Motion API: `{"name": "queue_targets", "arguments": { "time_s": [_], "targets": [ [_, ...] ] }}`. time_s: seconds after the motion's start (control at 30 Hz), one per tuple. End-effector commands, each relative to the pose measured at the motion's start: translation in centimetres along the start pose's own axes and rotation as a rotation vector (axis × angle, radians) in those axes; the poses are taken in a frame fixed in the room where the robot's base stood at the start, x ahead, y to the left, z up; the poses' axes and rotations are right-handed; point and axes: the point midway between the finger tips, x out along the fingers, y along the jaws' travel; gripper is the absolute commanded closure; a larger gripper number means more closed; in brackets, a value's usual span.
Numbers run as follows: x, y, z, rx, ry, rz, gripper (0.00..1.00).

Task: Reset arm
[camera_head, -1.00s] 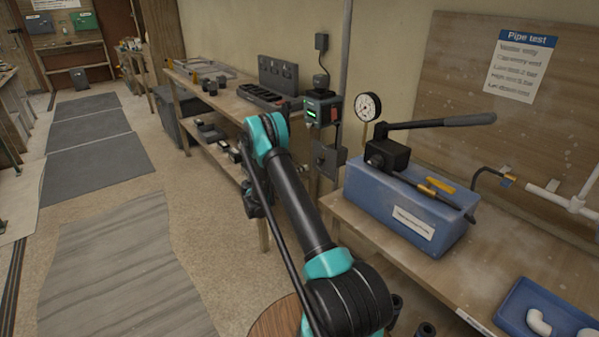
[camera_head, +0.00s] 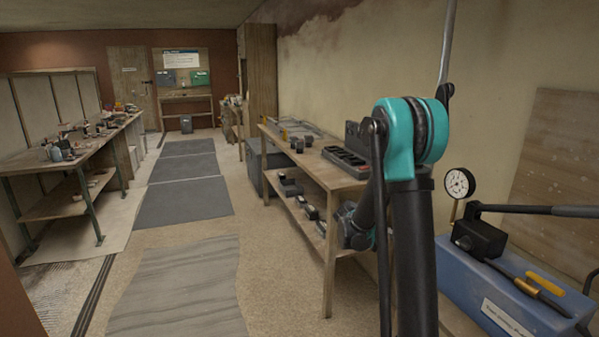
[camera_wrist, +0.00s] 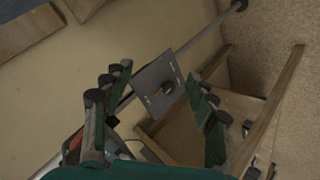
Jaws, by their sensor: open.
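My gripper (camera_wrist: 160,118) shows in the wrist view with its two green-padded fingers spread apart, open, with nothing held between them. Beyond the fingers is a grey square plate (camera_wrist: 158,84) with a dark round knob on a pole, apart from the fingers as far as I can tell. In the head view my arm rises at the right of centre, with its teal elbow high in front of the wall. The gripper's fingertips cannot be made out there.
A wooden workbench (camera_head: 330,176) with a dark tray (camera_head: 345,158) stands just behind my arm. The floor aisle with grey mats (camera_head: 185,201) is clear. Another bench (camera_head: 70,162) lines the left.

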Motion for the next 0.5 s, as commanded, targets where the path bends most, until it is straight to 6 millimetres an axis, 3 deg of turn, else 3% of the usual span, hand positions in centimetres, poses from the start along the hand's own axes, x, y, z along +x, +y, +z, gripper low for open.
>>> {"name": "queue_targets", "arguments": {
  "time_s": [0.2,0.5],
  "targets": [
    [-4.3,2.1,5.7,-0.035,-0.066,-0.165,0.42],
    [-10.3,3.0,14.4,-0.072,-0.123,-0.403,0.42]
  ]
}}
